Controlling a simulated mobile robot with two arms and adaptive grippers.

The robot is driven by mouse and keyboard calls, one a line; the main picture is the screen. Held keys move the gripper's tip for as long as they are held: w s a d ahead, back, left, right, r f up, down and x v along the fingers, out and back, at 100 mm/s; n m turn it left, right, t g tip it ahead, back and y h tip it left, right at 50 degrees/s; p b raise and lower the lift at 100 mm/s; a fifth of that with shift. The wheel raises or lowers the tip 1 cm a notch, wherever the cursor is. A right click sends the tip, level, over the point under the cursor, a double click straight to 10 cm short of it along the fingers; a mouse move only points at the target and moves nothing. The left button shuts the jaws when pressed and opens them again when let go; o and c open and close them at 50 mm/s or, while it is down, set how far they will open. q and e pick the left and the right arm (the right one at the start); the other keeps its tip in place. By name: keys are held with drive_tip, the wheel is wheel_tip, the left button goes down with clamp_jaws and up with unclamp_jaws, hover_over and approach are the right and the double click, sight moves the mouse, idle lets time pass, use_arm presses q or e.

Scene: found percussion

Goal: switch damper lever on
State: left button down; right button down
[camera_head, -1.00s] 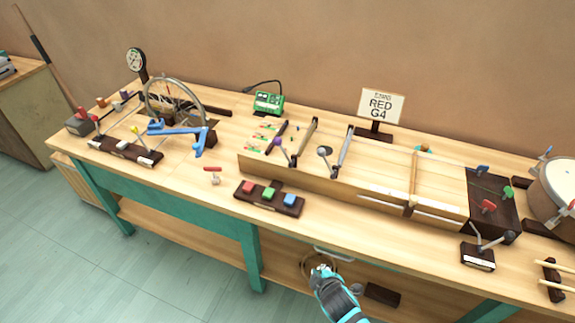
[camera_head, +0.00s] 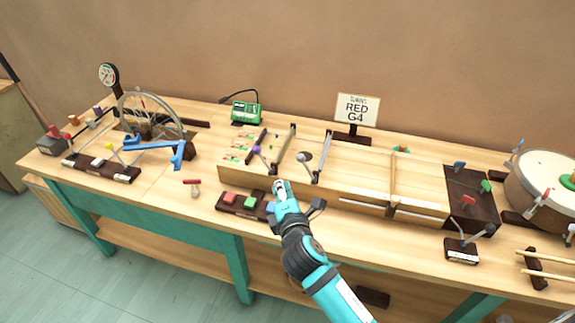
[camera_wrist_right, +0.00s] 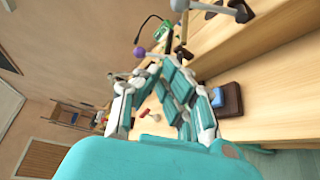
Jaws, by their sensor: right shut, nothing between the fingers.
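I cannot tell for sure which part is the damper lever. On the long wooden box (camera_head: 360,190) stand a lever with a purple knob (camera_head: 257,149) and one with a grey knob (camera_head: 305,157). The purple knob (camera_wrist_right: 139,52) and the grey knob (camera_wrist_right: 180,5) also show in the right wrist view. A small lever stand with a white label (camera_head: 461,251) is at the right. My right gripper (camera_head: 280,186) is shut and empty, in front of the box and below the two knobs, apart from them. My left gripper is not in view.
A dark block with red (camera_head: 229,198) and green (camera_head: 250,202) buttons is left of my gripper; its blue button (camera_wrist_right: 218,97) shows in the wrist view. A bicycle wheel (camera_head: 150,112), a sign (camera_head: 357,109) and a drum (camera_head: 540,185) stand around.

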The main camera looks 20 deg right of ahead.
drive_tip(key=shift+w, duration=0.1)
drive_tip(key=w+f, duration=0.2)
drive_tip(key=w, duration=0.8)
drive_tip(key=d+p, duration=0.1)
drive_tip(key=s+d+r+p, duration=0.1)
drive_tip(key=d, duration=0.1)
drive_tip(key=d+p, duration=0.1)
drive_tip(key=shift+s+d+r, duration=0.25)
drive_tip(key=shift+s, duration=0.15)
drive_tip(key=shift+s+d+r+m+b, duration=0.1)
drive_tip(key=shift+d+r+m+b, duration=0.15)
drive_tip(key=shift+b, duration=0.25)
